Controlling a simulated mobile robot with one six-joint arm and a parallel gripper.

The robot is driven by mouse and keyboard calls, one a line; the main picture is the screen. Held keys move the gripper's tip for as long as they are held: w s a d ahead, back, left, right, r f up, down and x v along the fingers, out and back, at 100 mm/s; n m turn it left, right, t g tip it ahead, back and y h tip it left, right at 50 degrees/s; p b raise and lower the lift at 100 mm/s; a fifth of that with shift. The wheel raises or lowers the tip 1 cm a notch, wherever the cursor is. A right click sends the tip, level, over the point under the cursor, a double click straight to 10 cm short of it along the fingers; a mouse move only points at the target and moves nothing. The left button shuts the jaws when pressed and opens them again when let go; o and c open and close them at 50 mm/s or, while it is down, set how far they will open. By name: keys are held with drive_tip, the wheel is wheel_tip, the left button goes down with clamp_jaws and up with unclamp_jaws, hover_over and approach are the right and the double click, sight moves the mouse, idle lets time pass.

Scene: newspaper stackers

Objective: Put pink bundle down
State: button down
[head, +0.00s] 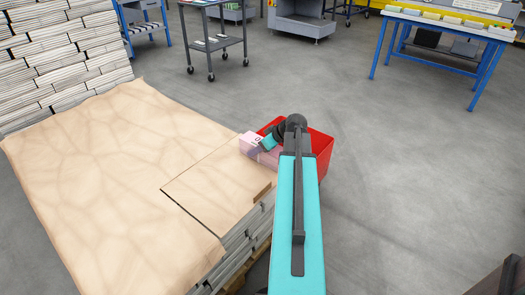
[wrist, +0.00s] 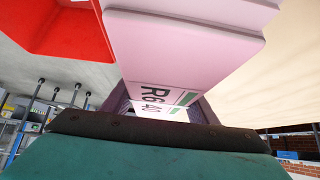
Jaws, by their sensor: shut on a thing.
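A pink bundle (head: 257,152) shows at the far right corner of the paper-covered stack (head: 110,160), partly hidden by my arm. My gripper (head: 264,144) is shut on it. In the wrist view the pink bundle (wrist: 185,45) runs away from my gripper (wrist: 160,108), with a white label reading R6.40 near the jaws. A red bin (head: 322,150) lies just behind and to the right of the bundle; it also shows in the wrist view (wrist: 60,28) at the upper left. I cannot tell whether the bundle touches the stack or the bin.
Tall piles of newspapers (head: 60,60) stand at the back left of the stack. A dark trolley (head: 215,45) and a blue-legged table (head: 445,25) stand farther back. The grey floor (head: 420,180) to the right is clear, except for a brown object (head: 500,280) at the lower right corner.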

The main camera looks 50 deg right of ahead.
sight(257, 140)
drive_tip(key=shift+r, duration=0.2)
drive_tip(key=shift+r+p, duration=0.35)
drive_tip(key=shift+r, duration=0.45)
wheel_tip(257, 140, up, 2)
drive_tip(key=shift+r+p, duration=0.1)
drive_tip(key=shift+p, duration=0.25)
drive_tip(key=s+a, duration=0.4)
drive_tip(key=s, duration=0.1)
drive_tip(key=shift+s+a+r+p, duration=0.1)
drive_tip(key=shift+s+a+p, duration=0.2)
drive_tip(key=shift+p, duration=0.05)
drive_tip(key=shift+s+a, duration=0.2)
drive_tip(key=shift+s, duration=0.1)
drive_tip(key=shift+r+p, duration=0.2)
drive_tip(key=shift+p, duration=0.85)
drive_tip(key=p, duration=0.3)
drive_tip(key=shift+r+p, duration=0.1)
drive_tip(key=shift+p, duration=0.25)
drive_tip(key=p, duration=0.5)
drive_tip(key=shift+s+a, duration=0.2)
drive_tip(key=shift+s, duration=0.05)
